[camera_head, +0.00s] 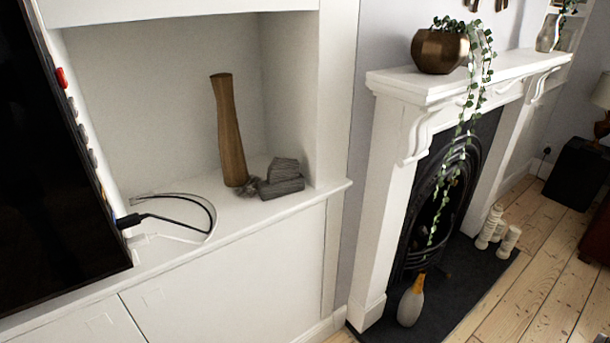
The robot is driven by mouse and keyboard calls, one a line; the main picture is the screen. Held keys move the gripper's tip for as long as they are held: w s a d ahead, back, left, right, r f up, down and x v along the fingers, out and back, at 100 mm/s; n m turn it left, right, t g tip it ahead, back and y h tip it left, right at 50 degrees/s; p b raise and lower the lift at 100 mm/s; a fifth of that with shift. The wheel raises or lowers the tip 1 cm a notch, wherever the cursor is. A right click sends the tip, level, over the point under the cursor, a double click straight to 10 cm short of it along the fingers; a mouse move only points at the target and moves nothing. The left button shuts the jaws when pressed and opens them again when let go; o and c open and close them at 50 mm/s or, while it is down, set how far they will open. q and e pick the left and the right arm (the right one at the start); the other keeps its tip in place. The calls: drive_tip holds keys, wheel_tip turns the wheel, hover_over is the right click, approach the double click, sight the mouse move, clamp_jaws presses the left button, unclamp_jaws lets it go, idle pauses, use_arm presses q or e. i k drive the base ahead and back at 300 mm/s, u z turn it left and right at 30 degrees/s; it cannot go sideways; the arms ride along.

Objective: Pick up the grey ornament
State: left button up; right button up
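A grey, blocky ornament (283,180) sits on the white alcove shelf (235,212), near the alcove's right wall. It looks like several rough grey pieces stacked or lying together; I cannot tell if they are one object. A tall brown wooden vase (228,130) stands upright just left of it, very close to the smaller grey piece at its left end. Neither of my grippers is in view.
A black screen (50,170) with a black cable (160,217) fills the left. The shelf front right of the cable is clear. To the right, a white mantelpiece (440,80) carries a bronze pot (438,50) with trailing leaves. A bottle-shaped vase (411,303) stands on the hearth.

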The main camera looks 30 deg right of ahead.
sight(284, 177)
drive_tip(key=z, duration=0.55)
drive_tip(key=i, duration=1)
drive_tip(key=u, duration=0.15)
